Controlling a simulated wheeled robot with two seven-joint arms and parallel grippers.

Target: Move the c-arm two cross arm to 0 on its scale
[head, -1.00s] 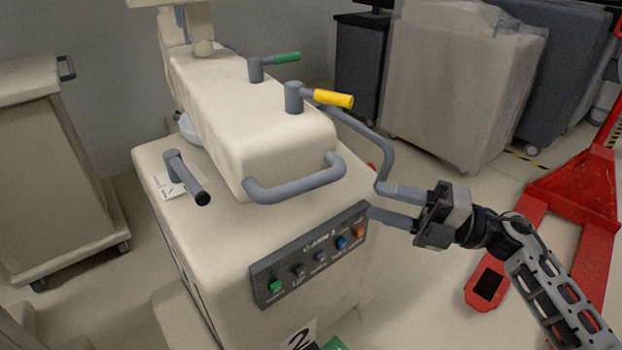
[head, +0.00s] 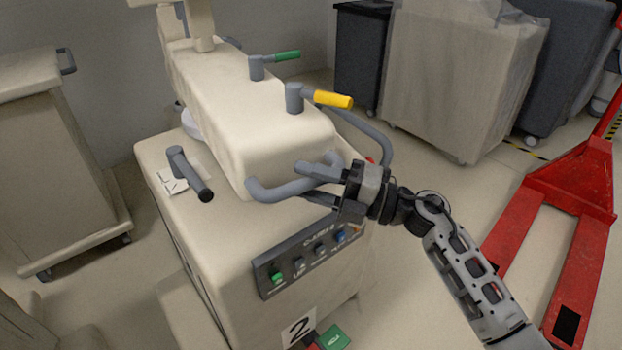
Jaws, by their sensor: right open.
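The c-arm two is a cream cart (head: 228,262) with a number 2 label (head: 299,328) low on its front. Its cross arm (head: 245,110) is the long cream housing on top, with a grey U-shaped front handle (head: 280,190). A yellow-tipped lever (head: 320,97) and a green-tipped lever (head: 272,64) stand on it. My right gripper (head: 312,182) is open at the right part of the front handle, its fingers apart there. I cannot tell whether they touch the handle. No readable scale shows. My left gripper is not in view.
A button panel (head: 300,260) is on the cart's front, partly behind my right gripper. A grey lever (head: 190,174) stands on the cart's top left. Covered carts stand at the left (head: 55,165) and back right (head: 460,80). A red pallet jack (head: 570,190) is at the right.

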